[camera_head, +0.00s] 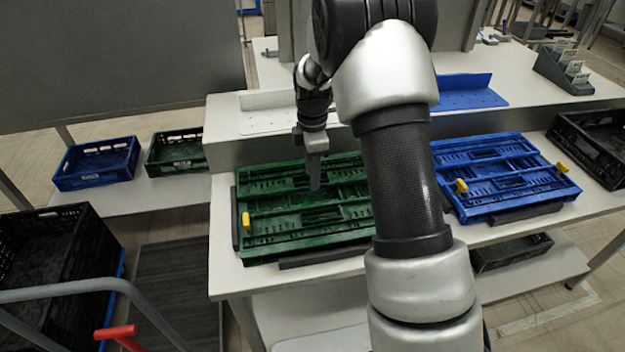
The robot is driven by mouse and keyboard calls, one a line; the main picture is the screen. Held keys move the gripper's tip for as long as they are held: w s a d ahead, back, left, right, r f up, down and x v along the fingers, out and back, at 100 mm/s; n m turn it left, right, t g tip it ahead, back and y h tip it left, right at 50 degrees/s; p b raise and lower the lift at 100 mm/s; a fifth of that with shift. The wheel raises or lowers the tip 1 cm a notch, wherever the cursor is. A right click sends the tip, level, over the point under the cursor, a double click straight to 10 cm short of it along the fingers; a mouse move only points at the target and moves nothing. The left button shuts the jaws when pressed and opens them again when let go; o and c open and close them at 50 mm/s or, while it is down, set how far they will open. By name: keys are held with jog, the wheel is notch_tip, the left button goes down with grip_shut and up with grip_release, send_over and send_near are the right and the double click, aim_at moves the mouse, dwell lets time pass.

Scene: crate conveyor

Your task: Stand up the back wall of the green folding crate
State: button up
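The green folding crate (272,232) lies folded flat on the light table in the camera_head view, left of the picture's middle. Its walls are folded down inside its frame, and a yellow latch (246,221) shows on its left side. My arm hides its right edge. My gripper (315,186) points down over the middle of the crate, near its folded panels. I cannot tell whether it touches them. The fingers look close together, but their gap is not clear from this side.
A folded blue crate (507,206) with yellow latches lies to the right of my arm. A raised ledge (240,153) runs behind both crates. An open blue crate (98,178) and a dark green crate (176,168) stand at the left. A black crate (85,270) stands lower left.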

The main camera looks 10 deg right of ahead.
jog(key=shift+f, duration=1.1)
grip_shut()
jog(key=shift+r, duration=0.1)
